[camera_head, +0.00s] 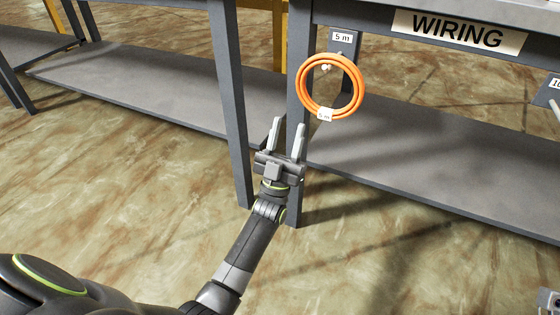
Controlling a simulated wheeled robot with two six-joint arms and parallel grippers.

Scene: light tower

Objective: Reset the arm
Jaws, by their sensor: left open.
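My left gripper (288,138) is in the middle of the head view, in front of a grey bench leg. Its two light fingers point up and stand apart, with nothing between them. My left arm (245,245) reaches up to it from the lower left. An orange cable coil (303,88) hangs from a peg on the bench, just above and to the right of the fingertips, apart from them. The coil carries a small white tag (324,115). My right gripper cannot be made out as such in this view.
A "WIRING" sign (458,31) and a "5 m" label (343,37) are on the grey bench. Its lower shelf (430,150) spans the right side. Another shelf (150,85) lies behind at left. The mottled floor (120,190) is open at left and front.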

